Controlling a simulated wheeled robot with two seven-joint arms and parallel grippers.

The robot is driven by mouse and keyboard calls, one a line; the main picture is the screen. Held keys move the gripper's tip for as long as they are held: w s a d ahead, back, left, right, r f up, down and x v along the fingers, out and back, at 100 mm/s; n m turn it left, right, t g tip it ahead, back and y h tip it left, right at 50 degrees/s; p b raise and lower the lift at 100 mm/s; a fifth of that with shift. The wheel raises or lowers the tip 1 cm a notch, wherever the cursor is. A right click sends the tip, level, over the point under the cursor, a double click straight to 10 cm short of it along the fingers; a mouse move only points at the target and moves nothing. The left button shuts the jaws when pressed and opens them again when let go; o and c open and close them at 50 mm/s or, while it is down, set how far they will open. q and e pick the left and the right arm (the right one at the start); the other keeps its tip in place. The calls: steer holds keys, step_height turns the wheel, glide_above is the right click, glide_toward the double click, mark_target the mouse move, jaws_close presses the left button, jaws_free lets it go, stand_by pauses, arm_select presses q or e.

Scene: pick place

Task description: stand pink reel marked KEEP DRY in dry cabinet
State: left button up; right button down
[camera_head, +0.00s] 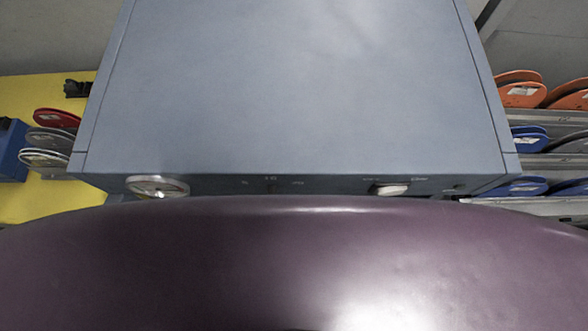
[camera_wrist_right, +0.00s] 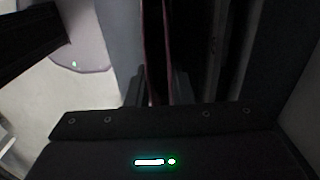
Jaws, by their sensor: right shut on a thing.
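A large grey-blue cabinet (camera_head: 300,90), which looks like the dry cabinet, fills the middle of the head view. I see its top and a thin strip of its front, with a round dial (camera_head: 157,186). Its opening is hidden from the head. In the right wrist view my right gripper (camera_wrist_right: 158,90) is shut on a thin upright disc with dark reddish edges, seemingly the pink reel (camera_wrist_right: 169,45). The view is dark and no KEEP DRY marking shows. Dark upright panels stand close to the reel's right; I cannot tell whether it is inside the cabinet. My left gripper is not in view.
Shelves at the right of the head view hold orange reels (camera_head: 522,94) and blue reels (camera_head: 528,143). Red (camera_head: 57,119) and grey reels (camera_head: 45,158) stand on the yellow surface (camera_head: 60,200) at the left, near a blue box (camera_head: 12,152). A pale wall (camera_wrist_right: 305,130) lies close at the wrist view's right.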

steer(key=shift+f, duration=0.15)
steer(key=c, duration=1.2)
jaws_free()
steer(key=shift+o, duration=0.5)
steer(key=shift+o, duration=1.1)
step_height(320, 180, up, 6)
steer(key=p, duration=0.5)
steer(key=shift+f, duration=0.25)
steer(key=shift+r, duration=1.25)
